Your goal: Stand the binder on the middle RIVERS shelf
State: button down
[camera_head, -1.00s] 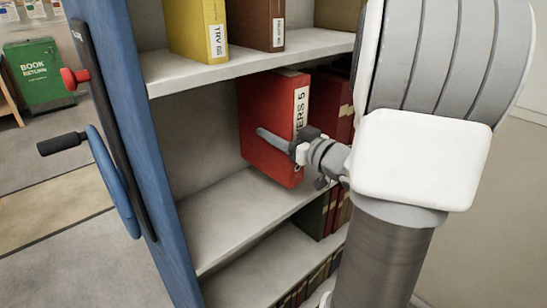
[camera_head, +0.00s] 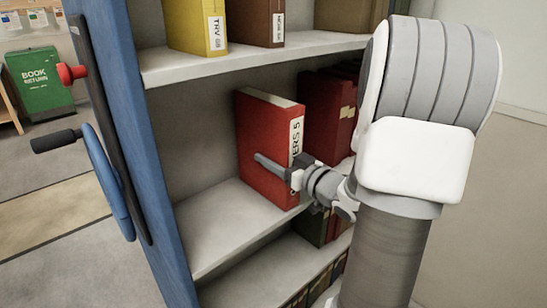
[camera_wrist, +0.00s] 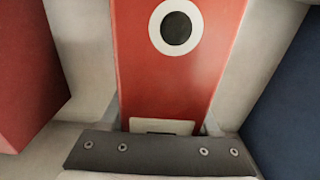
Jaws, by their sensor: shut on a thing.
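The red binder (camera_head: 264,150) stands upright at the middle shelf (camera_head: 228,222), its white spine label ending in "ERS 5" facing out and partly hidden by my gripper. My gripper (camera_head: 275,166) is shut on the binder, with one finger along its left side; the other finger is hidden. The binder's lower edge is at the shelf surface, but I cannot tell whether it touches. In the wrist view the binder's spine (camera_wrist: 165,75) fills the middle, with a round dark finger hole.
Dark red volumes (camera_head: 325,112) stand right of the binder on the same shelf. The shelf is bare to its left. Yellow (camera_head: 196,25) and brown (camera_head: 255,22) binders stand above. A blue side panel (camera_head: 128,150) with a hand wheel (camera_head: 107,180) bounds the left.

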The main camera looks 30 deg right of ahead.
jog(key=shift+f, duration=0.1)
jog(key=shift+c, duration=0.6)
grip_release()
jog(key=shift+r, duration=0.2)
jog(key=s+d+p, duration=0.1)
jog(key=s, duration=1.1)
jog(key=shift+d+p, duration=0.3)
jog(key=shift+p, duration=0.05)
jog(key=shift+w+f, duration=0.1)
